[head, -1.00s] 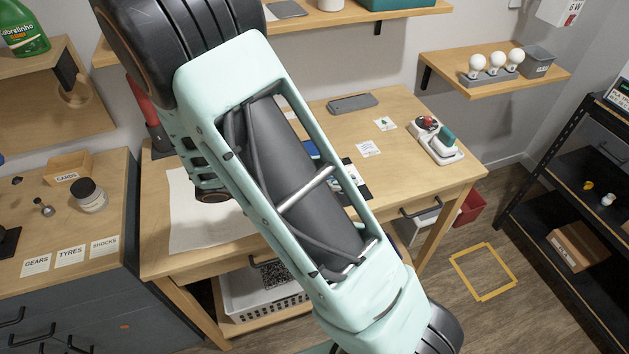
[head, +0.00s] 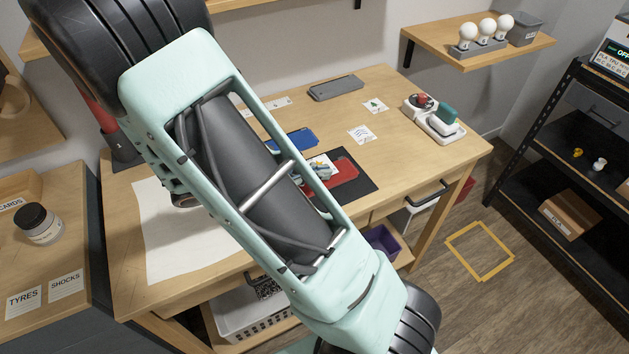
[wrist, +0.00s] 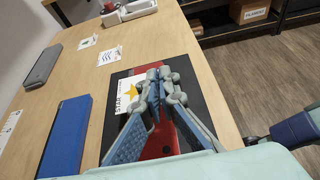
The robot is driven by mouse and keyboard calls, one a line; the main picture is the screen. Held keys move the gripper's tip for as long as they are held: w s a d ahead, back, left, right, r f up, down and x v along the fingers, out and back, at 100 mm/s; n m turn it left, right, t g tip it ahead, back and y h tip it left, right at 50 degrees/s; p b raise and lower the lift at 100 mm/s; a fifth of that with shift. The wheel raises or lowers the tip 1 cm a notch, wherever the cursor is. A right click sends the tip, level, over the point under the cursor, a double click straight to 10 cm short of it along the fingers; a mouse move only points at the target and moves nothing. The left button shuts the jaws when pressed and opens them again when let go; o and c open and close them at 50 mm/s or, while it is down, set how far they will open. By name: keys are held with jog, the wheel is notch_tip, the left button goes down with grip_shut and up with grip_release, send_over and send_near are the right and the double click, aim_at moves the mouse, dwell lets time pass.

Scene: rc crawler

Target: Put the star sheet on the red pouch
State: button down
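The star sheet (wrist: 125,89) is a white card with a yellow star and the word STAR. In the wrist view it shows left of my fingertips, partly hidden by the left finger. My gripper (wrist: 159,78) has its fingertips together and looks shut on the sheet's edge. The red pouch (wrist: 159,142) lies on a black mat below the fingers, which cover much of it. In the head view the red pouch (head: 343,171) shows at the table's front, with my fingertips (head: 323,169) and the sheet over its left part. The gap between sheet and pouch is unclear.
The black mat (head: 359,185) lies near the table's front edge. A blue case (wrist: 65,137) lies left of it. Other sheets (head: 364,134), a grey case (head: 336,87) and a white tray (head: 434,122) are farther back. My arm hides the table's middle.

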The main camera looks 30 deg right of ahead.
notch_tip(320, 180, down, 3)
jog(key=shift+r+b, duration=0.1)
jog(key=shift+b, duration=0.95)
jog(key=c, duration=2.7)
grip_release()
jog(key=o, duration=0.5)
jog(key=shift+o, duration=0.2)
